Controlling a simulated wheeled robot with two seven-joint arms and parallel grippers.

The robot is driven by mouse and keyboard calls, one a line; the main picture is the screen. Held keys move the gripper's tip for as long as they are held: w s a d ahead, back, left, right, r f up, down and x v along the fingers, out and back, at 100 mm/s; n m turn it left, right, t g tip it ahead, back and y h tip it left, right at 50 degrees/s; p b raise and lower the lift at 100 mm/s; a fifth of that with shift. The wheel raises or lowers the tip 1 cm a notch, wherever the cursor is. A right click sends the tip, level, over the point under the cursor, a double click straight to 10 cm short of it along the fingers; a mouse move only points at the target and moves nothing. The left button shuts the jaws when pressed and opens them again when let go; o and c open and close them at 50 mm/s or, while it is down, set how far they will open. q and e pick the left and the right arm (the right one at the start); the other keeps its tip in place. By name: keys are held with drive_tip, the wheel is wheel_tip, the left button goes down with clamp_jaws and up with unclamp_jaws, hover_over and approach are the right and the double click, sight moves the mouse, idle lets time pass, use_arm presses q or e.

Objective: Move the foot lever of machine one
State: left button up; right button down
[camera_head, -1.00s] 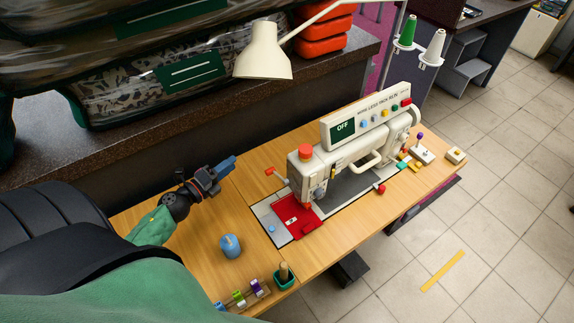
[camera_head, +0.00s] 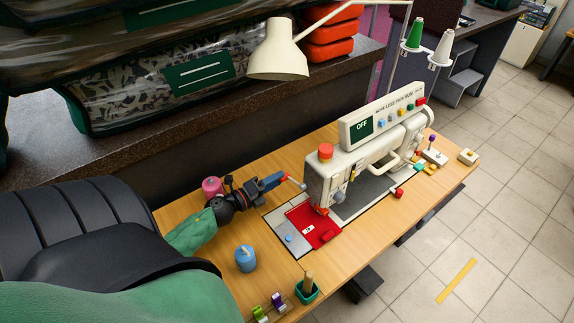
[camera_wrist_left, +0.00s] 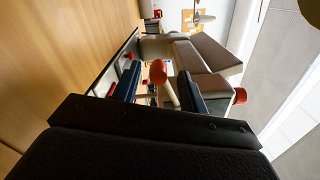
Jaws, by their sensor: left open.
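Machine one is a cream sewing machine (camera_head: 350,165) on the wooden table, its dark display reading OFF. A short lever (camera_head: 298,184) sticks out from its left end. In the left wrist view the lever shows as a cream rod with a red knob (camera_wrist_left: 158,72). My left gripper (camera_head: 281,180) is open at this end of the machine, its blue fingers pointing at the lever. In the left wrist view the knob appears between the two open fingers (camera_wrist_left: 159,88). I cannot tell whether they touch it. My right gripper is not in view.
A red plate (camera_head: 308,231) lies below the machine's head. A pink spool (camera_head: 212,187) is behind my left arm, and a blue container (camera_head: 246,259) is in front. A cream lamp (camera_head: 279,55) hangs above. The table's front left has a green pot (camera_head: 307,291).

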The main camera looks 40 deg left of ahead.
sight(289, 175)
use_arm(q)
drive_tip(key=p+x, duration=0.1)
drive_tip(key=x, duration=0.2)
drive_tip(key=shift+w+d, duration=0.2)
drive_tip(key=shift+w, duration=0.05)
drive_tip(key=shift+w+d+f, duration=0.1)
drive_tip(key=shift+w+d, duration=0.1)
drive_tip(key=shift+w, duration=0.5)
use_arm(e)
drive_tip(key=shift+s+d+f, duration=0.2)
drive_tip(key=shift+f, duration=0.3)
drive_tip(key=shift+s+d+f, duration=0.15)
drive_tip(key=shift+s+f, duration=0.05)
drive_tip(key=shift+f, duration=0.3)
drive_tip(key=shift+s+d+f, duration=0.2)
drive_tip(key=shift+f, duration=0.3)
use_arm(q)
clamp_jaws()
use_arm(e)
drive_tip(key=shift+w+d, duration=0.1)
